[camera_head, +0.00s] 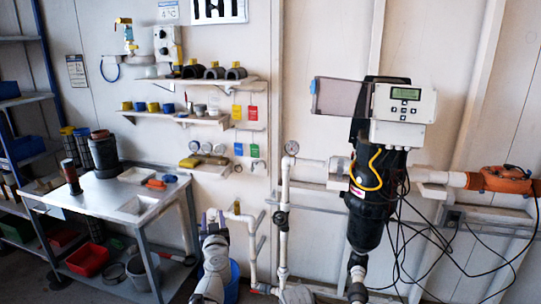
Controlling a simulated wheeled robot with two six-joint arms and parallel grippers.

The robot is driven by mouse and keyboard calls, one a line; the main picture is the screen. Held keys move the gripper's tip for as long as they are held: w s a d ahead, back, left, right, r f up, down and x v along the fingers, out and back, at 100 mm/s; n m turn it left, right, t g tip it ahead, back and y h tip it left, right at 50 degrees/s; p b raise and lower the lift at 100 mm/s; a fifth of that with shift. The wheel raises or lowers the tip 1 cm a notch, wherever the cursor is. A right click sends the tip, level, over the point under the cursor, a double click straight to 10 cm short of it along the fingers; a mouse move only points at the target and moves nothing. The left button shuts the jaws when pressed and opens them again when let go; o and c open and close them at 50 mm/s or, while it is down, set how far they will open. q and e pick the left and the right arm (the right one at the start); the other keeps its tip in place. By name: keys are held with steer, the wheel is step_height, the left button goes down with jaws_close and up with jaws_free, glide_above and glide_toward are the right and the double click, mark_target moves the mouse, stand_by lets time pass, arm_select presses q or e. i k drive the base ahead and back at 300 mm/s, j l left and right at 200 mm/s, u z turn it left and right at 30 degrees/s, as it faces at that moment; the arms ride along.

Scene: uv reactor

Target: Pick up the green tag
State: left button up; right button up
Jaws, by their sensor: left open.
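My left gripper (212,219) comes up from the bottom of the head view. Its two fingers stand apart, pointing up, with nothing seen between them. It shows below and a little left of the green tag, apart from it. My right gripper is not in view.
A yellow tag (237,112) and a red tag (252,113) hang above. Shelves with fittings and gauges are to their left. A workbench (100,198) stands at left. White pipes (284,215) and the black reactor (368,205) with loose cables stand at right.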

mark_target(255, 150)
steer(key=i+j+z, duration=0.2)
steer(key=z, duration=0.15)
steer(key=i+j+z, duration=0.15)
steer(key=j+z, duration=0.2)
steer(key=i+j, duration=0.15)
steer(key=j, duration=0.25)
steer(key=i+j+z, duration=0.1)
steer(key=j, duration=0.3)
steer(key=i+j+z, duration=0.1)
steer(key=i+j, duration=0.15)
steer(key=j, duration=0.15)
steer(key=i+j, duration=0.15)
steer(key=j, duration=0.25)
steer(key=i+j+z, duration=0.1)
steer(key=j, duration=0.3)
